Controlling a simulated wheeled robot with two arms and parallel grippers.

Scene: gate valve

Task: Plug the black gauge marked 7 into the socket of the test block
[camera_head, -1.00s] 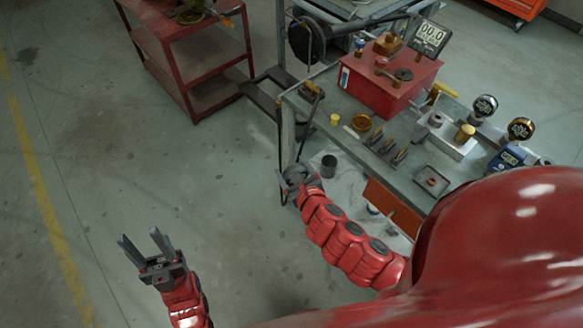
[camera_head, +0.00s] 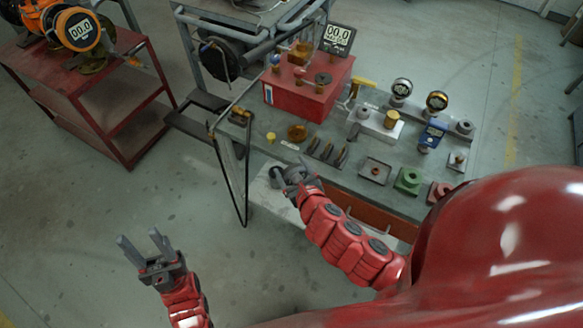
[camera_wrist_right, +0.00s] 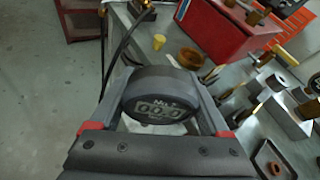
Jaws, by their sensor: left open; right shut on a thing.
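My right gripper (camera_head: 289,176) is shut on a black round gauge, which fills the middle of the right wrist view (camera_wrist_right: 161,92). The gauge's stem is hidden. My right gripper is just off the bench's near edge. A silver block (camera_head: 374,124), likely the test block, lies on the bench with a grey round socket (camera_head: 363,112) and a brass knob (camera_head: 392,119) on top. My left gripper (camera_head: 145,245) is open and empty above the floor, left of the bench.
The bench (camera_head: 340,180) also holds a red box (camera_head: 302,92), a display (camera_head: 338,39), two gauges (camera_head: 401,88) (camera_head: 437,101), a blue device (camera_head: 432,134), a small tray (camera_head: 375,170) and a green block (camera_head: 408,180).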

